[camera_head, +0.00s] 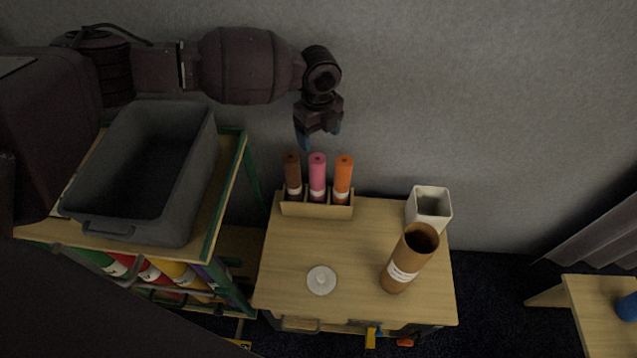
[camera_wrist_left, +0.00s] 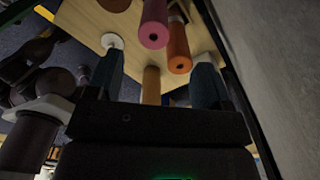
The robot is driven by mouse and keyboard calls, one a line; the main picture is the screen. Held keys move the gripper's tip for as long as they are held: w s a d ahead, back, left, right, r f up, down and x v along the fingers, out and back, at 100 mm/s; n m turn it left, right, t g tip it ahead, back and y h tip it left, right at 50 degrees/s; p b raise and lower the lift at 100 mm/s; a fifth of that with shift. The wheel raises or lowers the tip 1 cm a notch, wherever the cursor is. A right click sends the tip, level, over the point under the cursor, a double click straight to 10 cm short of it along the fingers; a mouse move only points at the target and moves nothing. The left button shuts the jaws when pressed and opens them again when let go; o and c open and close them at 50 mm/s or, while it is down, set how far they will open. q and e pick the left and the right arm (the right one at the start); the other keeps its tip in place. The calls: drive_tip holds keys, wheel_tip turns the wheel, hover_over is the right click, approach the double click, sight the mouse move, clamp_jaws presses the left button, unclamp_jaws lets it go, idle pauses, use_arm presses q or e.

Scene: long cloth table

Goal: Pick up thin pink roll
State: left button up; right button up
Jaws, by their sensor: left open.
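The thin pink roll (camera_head: 317,175) stands upright in the middle slot of a small wooden holder (camera_head: 315,209), between a brown roll (camera_head: 292,173) and an orange roll (camera_head: 343,176). My left gripper (camera_head: 319,137) is open and empty, just behind and above the rolls and apart from them. In the left wrist view, the pink roll's end (camera_wrist_left: 154,34) and the orange roll (camera_wrist_left: 178,50) show beyond and between the open fingers (camera_wrist_left: 158,70).
The wooden table (camera_head: 350,245) also carries a white square container (camera_head: 430,205), a wide brown tube (camera_head: 408,262) and a white disc (camera_head: 321,280). A grey bin (camera_head: 190,200) stands on a rack at left. A grey wall is behind.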

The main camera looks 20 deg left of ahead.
sight(317, 158)
use_arm(q)
wheel_tip(317, 158, down, 4)
drive_tip(key=shift+s+f+b, duration=0.15)
drive_tip(key=shift+f+b, duration=0.05)
drive_tip(key=shift+b, duration=0.3)
drive_tip(key=shift+f, duration=0.45)
drive_tip(key=f, duration=0.1)
drive_tip(key=f+b, duration=0.1)
drive_tip(key=f, duration=0.2)
drive_tip(key=shift+s+f+b, duration=0.3)
drive_tip(key=shift+s+f, duration=0.1)
drive_tip(key=shift+f, duration=0.2)
drive_tip(key=shift+w+r, duration=0.1)
drive_tip(key=shift+r, duration=0.1)
drive_tip(key=shift+c, duration=0.5)
use_arm(e)
drive_tip(key=shift+w+a+n, duration=0.35)
drive_tip(key=shift+w+n, duration=0.05)
drive_tip(key=shift+w, duration=0.25)
use_arm(q)
drive_tip(key=c, duration=1.2)
use_arm(e)
drive_tip(key=shift+s+f, duration=0.25)
drive_tip(key=shift+f, duration=0.1)
